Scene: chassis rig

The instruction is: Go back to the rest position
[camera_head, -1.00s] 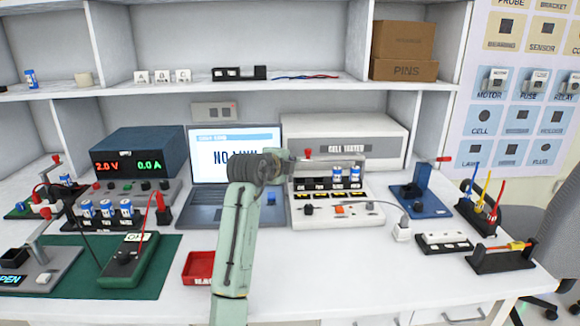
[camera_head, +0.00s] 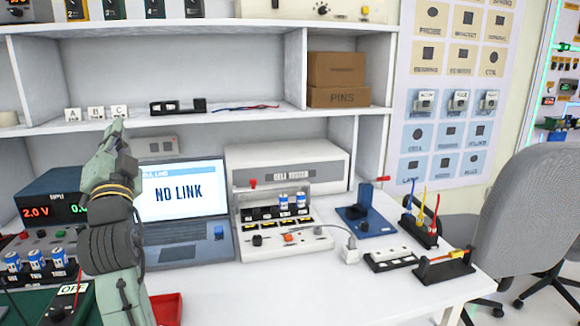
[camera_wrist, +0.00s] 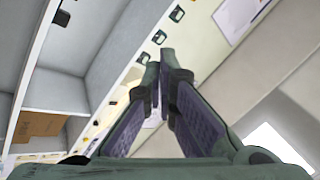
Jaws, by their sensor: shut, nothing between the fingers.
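My gripper (camera_head: 117,128) points upward in the head view, in front of the lower shelf and left of the laptop screen. My arm rises from the bottom edge below it. In the wrist view my gripper's fingers (camera_wrist: 160,62) are closed together with nothing held between them. The wrist camera looks up past the fingers toward the shelves, the wall and the ceiling.
The laptop (camera_head: 183,205) reads NO LINK, with the cell tester (camera_head: 285,168) to its right. A red tray (camera_head: 166,308) lies by my arm. A blue fixture (camera_head: 366,215) and a grey chair (camera_head: 530,225) stand to the right.

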